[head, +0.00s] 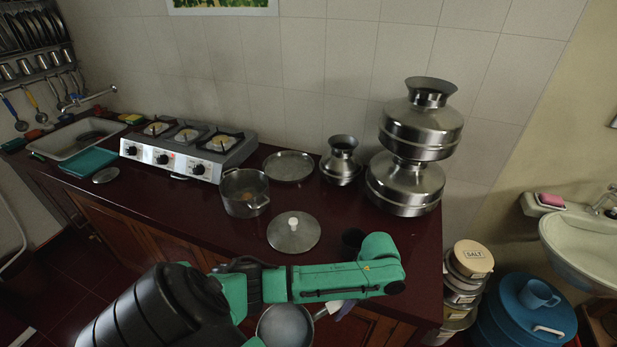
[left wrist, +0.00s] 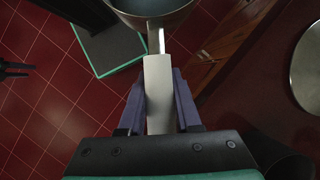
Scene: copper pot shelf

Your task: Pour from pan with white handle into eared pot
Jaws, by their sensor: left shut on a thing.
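The pan (head: 284,328) hangs in front of the counter's front edge at the bottom of the head view, partly behind my left arm. Its white handle (left wrist: 158,95) lies between the fingers of my left gripper (left wrist: 158,110), which is shut on it. The pan's bowl shows at the top of the left wrist view (left wrist: 150,10). In the head view the left gripper (head: 338,308) is mostly hidden by my arm. A dark two-pronged shape, apparently my right gripper (left wrist: 17,70), shows open at the left wrist view's edge.
A round lid (head: 293,233) lies right of the pot, with a shallow pan (head: 288,166) behind it. A dark cup (head: 352,242) stands near my arm. Metal vessels (head: 404,185) stand at the back right. The stove (head: 188,150) is left of the pot.

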